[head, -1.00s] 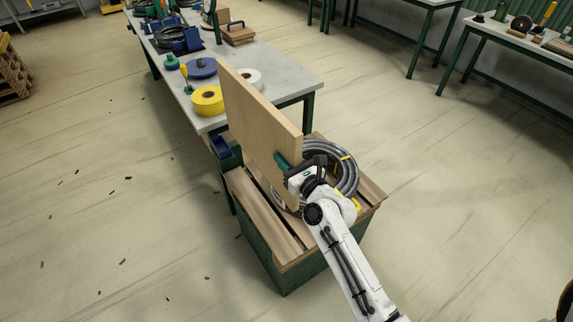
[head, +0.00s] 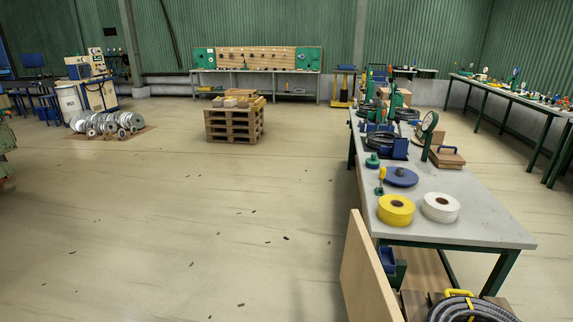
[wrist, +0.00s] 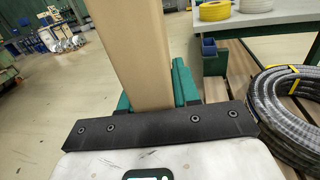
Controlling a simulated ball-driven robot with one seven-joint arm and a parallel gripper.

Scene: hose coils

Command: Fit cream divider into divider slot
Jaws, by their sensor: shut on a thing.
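The cream divider (head: 366,272) is a tall, flat board standing upright at the bottom of the head view, left of the near workbench end. In the wrist view the cream divider (wrist: 135,45) rises between the green fingers of my gripper (wrist: 153,95), which is shut on it. My gripper is outside the head view. A grey hose coil (wrist: 285,110) lies to the right of my gripper on wooden slats (wrist: 240,68); the coil (head: 470,309) also shows at the head view's bottom edge.
The workbench (head: 475,215) carries yellow tape (head: 396,210), white tape (head: 440,207) and a blue disc (head: 400,177). A pallet stack (head: 234,123) stands farther back. The floor to the left is mostly clear.

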